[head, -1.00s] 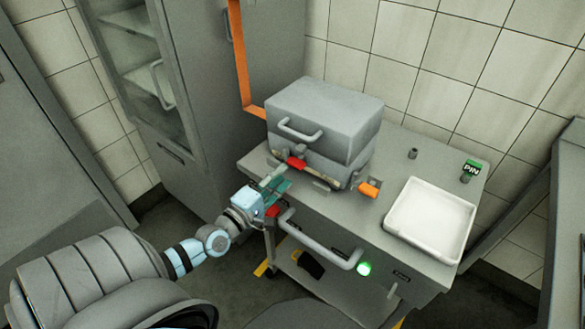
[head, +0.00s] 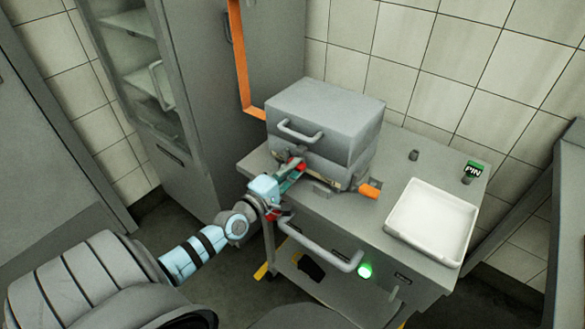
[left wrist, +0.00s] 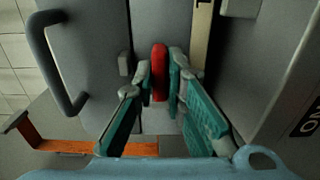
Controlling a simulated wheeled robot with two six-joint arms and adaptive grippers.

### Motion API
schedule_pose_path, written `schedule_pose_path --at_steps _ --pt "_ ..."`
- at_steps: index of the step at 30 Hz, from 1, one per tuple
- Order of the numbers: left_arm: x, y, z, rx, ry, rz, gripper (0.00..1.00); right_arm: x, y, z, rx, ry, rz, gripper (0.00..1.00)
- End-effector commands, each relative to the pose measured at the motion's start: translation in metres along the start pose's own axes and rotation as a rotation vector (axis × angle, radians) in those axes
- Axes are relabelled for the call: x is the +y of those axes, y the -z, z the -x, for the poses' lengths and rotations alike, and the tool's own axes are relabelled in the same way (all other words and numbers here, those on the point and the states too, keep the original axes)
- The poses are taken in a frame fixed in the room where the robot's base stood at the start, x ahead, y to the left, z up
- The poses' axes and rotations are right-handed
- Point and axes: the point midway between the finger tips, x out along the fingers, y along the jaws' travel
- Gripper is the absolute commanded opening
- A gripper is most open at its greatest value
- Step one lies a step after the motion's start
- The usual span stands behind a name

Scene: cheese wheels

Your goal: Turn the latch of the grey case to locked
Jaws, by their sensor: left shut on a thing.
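The grey case (head: 325,110) sits on top of the grey cart, its lid closed and its handle at the front. Its red latch (head: 297,162) is on the front, below the handle, mostly covered by my gripper in the head view. In the left wrist view the red latch (left wrist: 159,72) lies lengthwise between the green-padded fingers. My left gripper (head: 292,175) is at the case front and is shut on the latch; it also shows in the left wrist view (left wrist: 162,68). My right gripper is not in view.
An orange tab (head: 369,190) sticks out at the case's right corner. The cart's front handle (head: 318,246) runs below my gripper. A tall cabinet stands behind left.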

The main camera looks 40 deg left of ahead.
Motion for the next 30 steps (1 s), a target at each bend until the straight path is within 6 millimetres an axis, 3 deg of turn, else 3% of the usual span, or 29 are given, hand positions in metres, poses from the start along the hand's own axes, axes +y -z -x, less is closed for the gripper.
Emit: schedule_pose_path --at_steps 14,30 --pt "0.001 0.002 0.0 0.002 0.0 -0.174 0.0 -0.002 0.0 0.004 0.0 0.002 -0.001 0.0" --pt "0.002 0.003 0.0 0.003 0.0 -0.671 0.0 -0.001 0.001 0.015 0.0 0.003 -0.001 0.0"
